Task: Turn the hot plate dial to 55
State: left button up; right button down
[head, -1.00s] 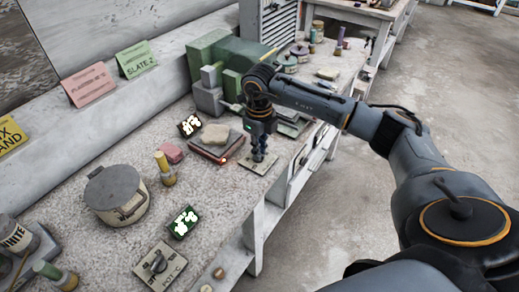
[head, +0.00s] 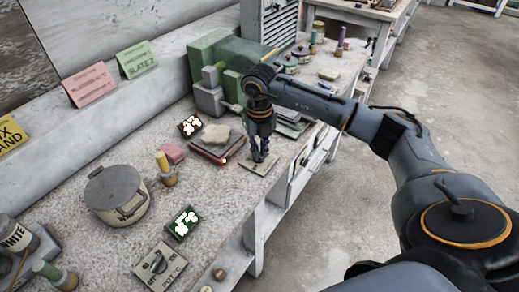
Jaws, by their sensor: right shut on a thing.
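The hot plate (head: 222,152) is a dark flat slab with a red glow along its front edge, and a pale lump (head: 216,133) lies on it. A small display (head: 189,125) stands behind it to the left, its lit digits too washed out to read. A beige dial plate (head: 250,168) lies just right of the hot plate. My right gripper (head: 260,157) points down over this plate, shut on its dial, which the fingers hide. The dial's setting cannot be seen. My left gripper is out of view.
A second dial (head: 158,262), on a plate marked POT, and its display (head: 183,222) are at the front. A lidded pot (head: 115,195), a yellow-topped jar (head: 164,168) and a pink block (head: 172,153) stand to the left. Green machinery (head: 225,58) is behind.

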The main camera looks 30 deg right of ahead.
aim_at(260, 154)
jog(key=shift+r, duration=0.1)
jog(key=c, duration=1.4)
grip_release()
notch_tip(260, 154, up, 12)
jog(key=shift+s, duration=0.1)
